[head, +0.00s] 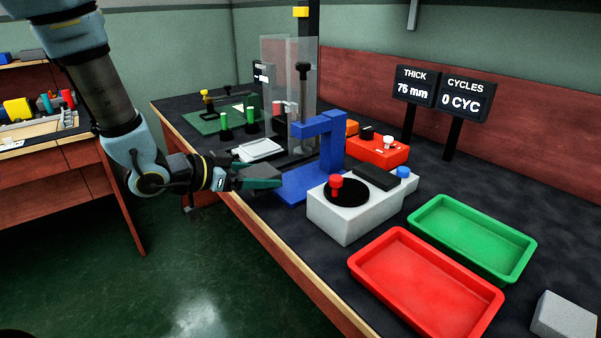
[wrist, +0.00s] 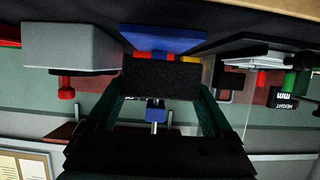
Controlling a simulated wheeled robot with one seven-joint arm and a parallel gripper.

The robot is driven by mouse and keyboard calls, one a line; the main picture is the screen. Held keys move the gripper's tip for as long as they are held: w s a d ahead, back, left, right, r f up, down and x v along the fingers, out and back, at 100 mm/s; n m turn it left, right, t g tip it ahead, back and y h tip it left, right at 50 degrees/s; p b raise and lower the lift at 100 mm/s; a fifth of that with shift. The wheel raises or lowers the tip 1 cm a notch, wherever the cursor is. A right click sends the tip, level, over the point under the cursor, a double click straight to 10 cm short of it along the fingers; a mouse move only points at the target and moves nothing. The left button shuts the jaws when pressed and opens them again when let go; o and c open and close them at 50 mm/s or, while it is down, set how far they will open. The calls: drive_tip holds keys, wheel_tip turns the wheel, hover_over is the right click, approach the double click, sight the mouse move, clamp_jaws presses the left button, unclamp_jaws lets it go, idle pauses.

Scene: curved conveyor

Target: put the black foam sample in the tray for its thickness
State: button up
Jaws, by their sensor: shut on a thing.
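My gripper (head: 262,178) is at the near edge of the bench, left of the blue stand, at the end of my outstretched arm. In the wrist view it is shut on the black foam sample (wrist: 160,88), a dark block held between the two dark green fingers. In the head view the sample is hard to make out between the fingers. A red tray (head: 425,285) and a green tray (head: 470,238) lie empty side by side at the right front of the bench. The THICK display (head: 414,86) reads 75 mm.
The blue stand (head: 321,160) and a white box with a red knob (head: 345,222) stand between my gripper and the trays. The CYCLES display (head: 465,95) reads 0 CYC. A clear panel (head: 290,90) rises behind. A grey block (head: 565,315) sits at the right front.

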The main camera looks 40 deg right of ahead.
hover_over(301, 182)
drive_tip(key=a, duration=0.2)
drive_tip(key=shift+w+p, duration=0.15)
drive_tip(key=shift+p, duration=0.15)
drive_tip(key=shift+d, duration=1.2)
drive_tip(key=shift+a+f, duration=0.2)
drive_tip(key=shift+f, duration=0.8)
drive_tip(key=shift+f+p, duration=0.3)
drive_tip(key=shift+f, duration=0.25)
drive_tip(key=shift+f, duration=0.1)
drive_tip(key=shift+f, duration=0.15)
drive_tip(key=o, duration=1.2)
drive_tip(key=shift+c, duration=0.2)
